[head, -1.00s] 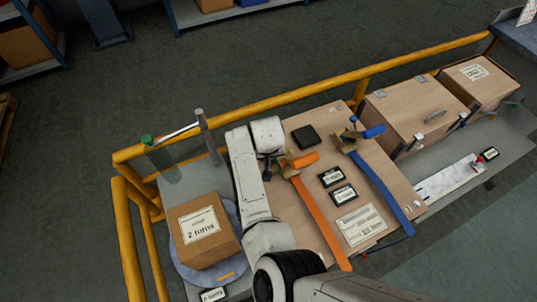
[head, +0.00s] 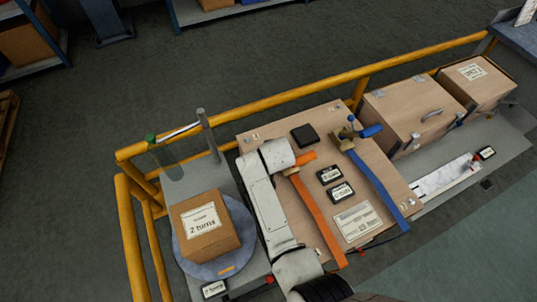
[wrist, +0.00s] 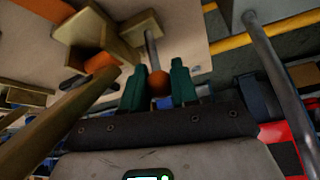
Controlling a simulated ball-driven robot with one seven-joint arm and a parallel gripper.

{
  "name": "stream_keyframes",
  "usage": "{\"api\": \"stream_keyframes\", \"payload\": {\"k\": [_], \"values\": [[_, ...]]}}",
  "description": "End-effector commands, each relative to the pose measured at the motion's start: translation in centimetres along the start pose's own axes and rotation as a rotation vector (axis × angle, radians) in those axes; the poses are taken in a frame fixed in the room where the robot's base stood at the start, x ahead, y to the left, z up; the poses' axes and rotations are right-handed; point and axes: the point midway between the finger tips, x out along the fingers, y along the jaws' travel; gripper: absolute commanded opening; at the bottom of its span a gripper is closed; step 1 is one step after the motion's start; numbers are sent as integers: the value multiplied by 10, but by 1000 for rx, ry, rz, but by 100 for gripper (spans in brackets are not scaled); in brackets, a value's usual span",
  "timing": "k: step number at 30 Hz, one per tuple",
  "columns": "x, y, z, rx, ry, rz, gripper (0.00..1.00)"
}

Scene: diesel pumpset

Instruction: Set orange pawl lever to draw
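The orange pawl lever shows in the wrist view as an orange ball knob (wrist: 159,84) on a thin grey rod. My gripper (wrist: 158,86) has its two green fingers on either side of the knob, with no clear gap visible, so it appears shut on it. The rod runs from the knob toward a wooden-coloured bracket and an orange part (wrist: 101,62). In the head view my arm hides the gripper, the knob and much of the orange mechanism. The long orange handle (head: 318,218) and its short orange end (head: 305,158) still show.
To the right, a blue handle (head: 380,190) has its own mechanism with a blue knob (head: 351,118). A carton marked "2 turns" (head: 205,222) sits on a round grey plate at left. A yellow rail (head: 290,96) runs behind the board. Wooden boxes (head: 408,110) stand at right.

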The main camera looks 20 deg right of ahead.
Motion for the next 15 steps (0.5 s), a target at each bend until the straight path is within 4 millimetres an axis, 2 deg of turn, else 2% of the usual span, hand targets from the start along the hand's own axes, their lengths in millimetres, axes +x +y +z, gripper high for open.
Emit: {"api": "stream_keyframes", "payload": {"k": [1,8,15], "values": [[0,0,1,-1,-4,0,32],[0,0,1,-1,-3,0,54],[0,0,0,0,-2,0,54]]}}
